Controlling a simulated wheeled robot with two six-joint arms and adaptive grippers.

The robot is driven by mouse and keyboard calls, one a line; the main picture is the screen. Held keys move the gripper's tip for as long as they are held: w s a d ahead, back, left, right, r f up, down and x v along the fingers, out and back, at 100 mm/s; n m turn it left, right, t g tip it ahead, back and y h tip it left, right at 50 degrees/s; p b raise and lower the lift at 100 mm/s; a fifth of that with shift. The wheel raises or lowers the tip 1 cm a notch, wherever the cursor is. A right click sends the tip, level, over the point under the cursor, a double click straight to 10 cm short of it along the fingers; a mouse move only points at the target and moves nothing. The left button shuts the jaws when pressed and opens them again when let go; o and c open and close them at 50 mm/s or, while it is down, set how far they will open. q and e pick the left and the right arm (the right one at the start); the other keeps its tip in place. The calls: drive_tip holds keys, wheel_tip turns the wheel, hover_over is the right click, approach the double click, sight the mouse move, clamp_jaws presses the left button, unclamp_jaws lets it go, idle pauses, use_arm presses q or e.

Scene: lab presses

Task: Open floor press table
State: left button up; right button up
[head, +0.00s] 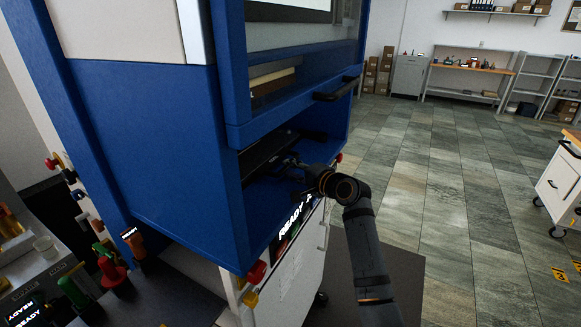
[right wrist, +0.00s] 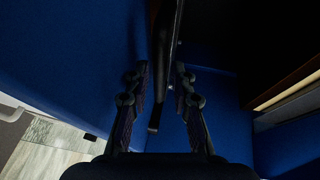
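The blue floor press (head: 160,140) fills the left and middle of the head view, with an open bay low in its front. The dark press table (head: 262,155) shows inside this bay. My right gripper (head: 287,160) reaches into the bay from the right, close to the table's front edge. In the right wrist view my right gripper (right wrist: 161,78) has its two fingers apart, with a dark bar (right wrist: 155,112) between them. The bar looks like a handle; I see no clear grip on it. My left gripper is not in view.
The raised blue door (head: 300,95) with a black handle (head: 338,88) is above my right arm. A lit READY panel (head: 290,232) and red knob (head: 257,271) are below the bay.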

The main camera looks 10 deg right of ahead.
drive_tip(key=shift+w+a, duration=0.2)
drive_tip(key=shift+w, duration=0.05)
clamp_jaws()
drive_tip(key=shift+f, duration=0.1)
